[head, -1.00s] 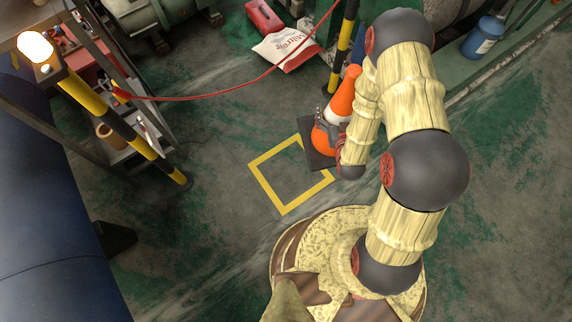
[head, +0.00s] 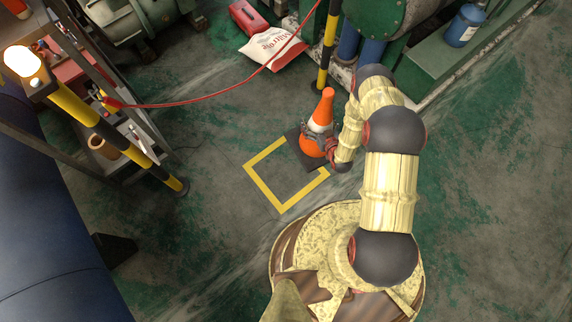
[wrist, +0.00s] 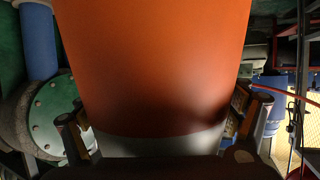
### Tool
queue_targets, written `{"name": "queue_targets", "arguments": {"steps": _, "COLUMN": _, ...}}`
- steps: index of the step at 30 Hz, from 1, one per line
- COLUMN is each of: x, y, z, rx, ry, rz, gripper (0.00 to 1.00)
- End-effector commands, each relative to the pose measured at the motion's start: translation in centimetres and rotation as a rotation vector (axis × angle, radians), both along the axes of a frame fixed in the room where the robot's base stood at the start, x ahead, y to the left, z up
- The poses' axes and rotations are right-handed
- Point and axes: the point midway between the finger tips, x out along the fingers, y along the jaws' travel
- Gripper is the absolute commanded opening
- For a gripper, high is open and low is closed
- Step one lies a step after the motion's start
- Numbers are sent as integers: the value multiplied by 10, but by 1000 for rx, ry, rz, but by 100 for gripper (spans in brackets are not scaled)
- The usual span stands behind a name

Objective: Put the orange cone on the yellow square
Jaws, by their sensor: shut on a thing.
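The orange cone (head: 326,105) has a white band and a dark square base. It stands about upright, and its base covers the upper right corner of the yellow square (head: 262,189). The yellow square is an outline painted on the floor. My gripper (head: 321,136) is shut around the cone's lower body, reaching in from the right. In the wrist view the cone (wrist: 155,65) fills the middle, with a gripper finger on either side. I cannot tell whether the cone's base touches the floor.
A black-and-yellow post (head: 328,50) stands just behind the cone. A red hose (head: 215,95) runs from the shelf (head: 118,140) at left. A blue canister (head: 465,25) sits at upper right. Floor left of the square is clear.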

Motion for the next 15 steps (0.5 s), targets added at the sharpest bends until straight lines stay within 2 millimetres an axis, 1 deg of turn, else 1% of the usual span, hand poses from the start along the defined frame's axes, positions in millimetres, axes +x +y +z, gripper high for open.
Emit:
{"name": "queue_targets", "arguments": {"steps": 1, "x": 0, "y": -2, "z": -12, "rx": 1, "ry": -3, "rz": 8, "gripper": 27}}
{"name": "queue_targets", "arguments": {"steps": 3, "x": -1, "y": -2, "z": -29, "rx": 0, "ry": -4, "rz": 23, "gripper": 27}}
{"name": "queue_targets", "arguments": {"steps": 8, "x": -7, "y": -3, "z": -67, "rx": -1, "ry": -6, "rz": 56, "gripper": 27}}
{"name": "queue_targets", "arguments": {"steps": 15, "x": -23, "y": -1, "z": -122, "rx": -6, "ry": -10, "rz": 109, "gripper": 27}}
